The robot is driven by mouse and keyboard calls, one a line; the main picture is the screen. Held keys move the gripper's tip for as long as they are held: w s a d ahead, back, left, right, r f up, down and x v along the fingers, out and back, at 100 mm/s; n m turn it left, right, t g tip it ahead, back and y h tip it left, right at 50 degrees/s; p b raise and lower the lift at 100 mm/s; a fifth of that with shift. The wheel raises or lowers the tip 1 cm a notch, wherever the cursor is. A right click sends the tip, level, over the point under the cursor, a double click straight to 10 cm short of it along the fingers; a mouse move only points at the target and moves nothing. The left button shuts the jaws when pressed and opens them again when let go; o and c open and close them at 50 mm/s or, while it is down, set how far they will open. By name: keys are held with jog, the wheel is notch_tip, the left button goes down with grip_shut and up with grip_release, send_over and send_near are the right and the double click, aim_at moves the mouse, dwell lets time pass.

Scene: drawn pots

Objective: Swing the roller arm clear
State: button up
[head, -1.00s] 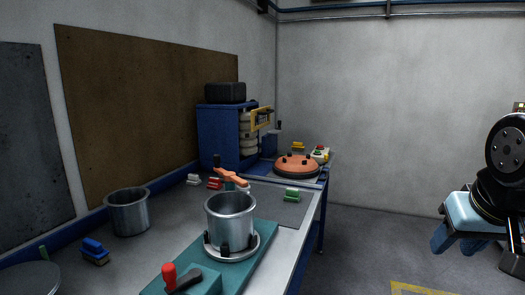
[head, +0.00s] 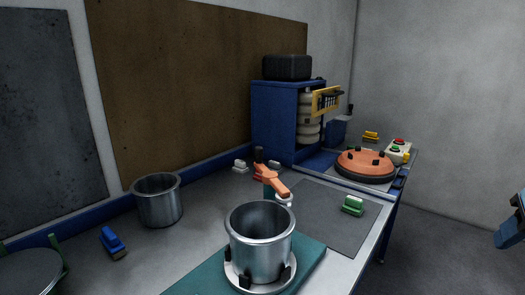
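The roller arm (head: 269,181) is orange, with a dark upright knob at its far end and a small pale roller at its near end. It stands just behind the metal pot (head: 261,246), with the roller end close to the pot's far rim; I cannot tell whether they touch. The pot sits upright in a pale round holder with black clamps on a teal base (head: 308,262). My gripper (head: 511,234) shows only as a blue piece at the right edge, well away from the roller arm. Most of it is cut off, so its opening is hidden.
A second metal pot (head: 158,202) and a blue block (head: 112,242) stand on the left. A green block (head: 352,205) lies on the grey mat (head: 325,225). A blue cabinet (head: 275,125) and an orange round plate (head: 365,165) are farther back.

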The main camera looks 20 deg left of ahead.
jog(key=shift+w+d, duration=0.1)
jog(key=shift+d, duration=0.05)
jog(key=shift+o, duration=1.1)
jog(key=shift+w, duration=0.15)
jog(key=m+g+y, duration=1.3)
jog(key=y, duration=0.3)
send_near(258, 157)
jog(key=x, duration=0.6)
jog(key=w+r+x, duration=0.1)
jog(key=x, duration=0.3)
jog(key=shift+a, duration=0.3)
grip_shut()
